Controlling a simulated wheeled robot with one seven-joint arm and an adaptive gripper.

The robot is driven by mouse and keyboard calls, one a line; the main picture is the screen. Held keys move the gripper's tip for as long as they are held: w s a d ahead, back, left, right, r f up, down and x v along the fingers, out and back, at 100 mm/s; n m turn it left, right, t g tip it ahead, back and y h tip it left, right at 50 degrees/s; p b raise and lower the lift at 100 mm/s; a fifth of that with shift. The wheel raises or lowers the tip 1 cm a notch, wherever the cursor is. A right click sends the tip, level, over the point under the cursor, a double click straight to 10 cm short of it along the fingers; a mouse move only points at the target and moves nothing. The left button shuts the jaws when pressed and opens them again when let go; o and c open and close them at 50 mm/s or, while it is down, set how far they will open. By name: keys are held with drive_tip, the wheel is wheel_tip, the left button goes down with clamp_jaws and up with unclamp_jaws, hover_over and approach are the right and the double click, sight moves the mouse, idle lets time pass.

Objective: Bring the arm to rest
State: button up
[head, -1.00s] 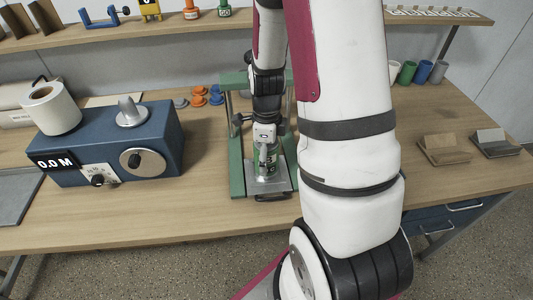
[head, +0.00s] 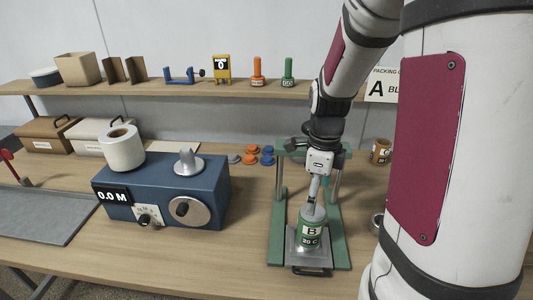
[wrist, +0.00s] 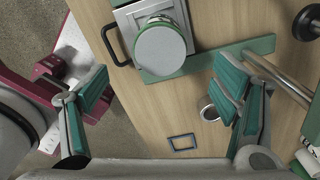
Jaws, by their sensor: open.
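My arm reaches down from the upper right in the head view. My gripper (head: 314,192) is just above or beside a green and grey can (head: 311,232) labelled "B 20 C"; the head view does not show the gap clearly. The can stands upright on the grey plate (head: 292,258) of a green press frame (head: 277,232). In the wrist view my gripper (wrist: 162,92) is open with its teal-padded fingers wide apart and nothing between them. There the can (wrist: 160,52) shows its round top beyond the fingers, on the plate.
A blue machine (head: 150,190) reading "0.0 M", with a white roll (head: 122,150), stands left of the press. A shelf (head: 190,91) runs along the back. The press's metal posts (head: 335,180) stand close to my gripper.

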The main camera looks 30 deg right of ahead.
drive_tip(key=s+a+r+n+t, duration=0.2)
drive_tip(key=s+a+r+n, duration=0.3)
drive_tip(key=n, duration=0.9)
drive_tip(key=s+a+r+n+t, duration=0.3)
drive_tip(key=s+a+r+n, duration=0.3)
drive_tip(key=a+r+n, duration=0.5)
drive_tip(key=n, duration=0.3)
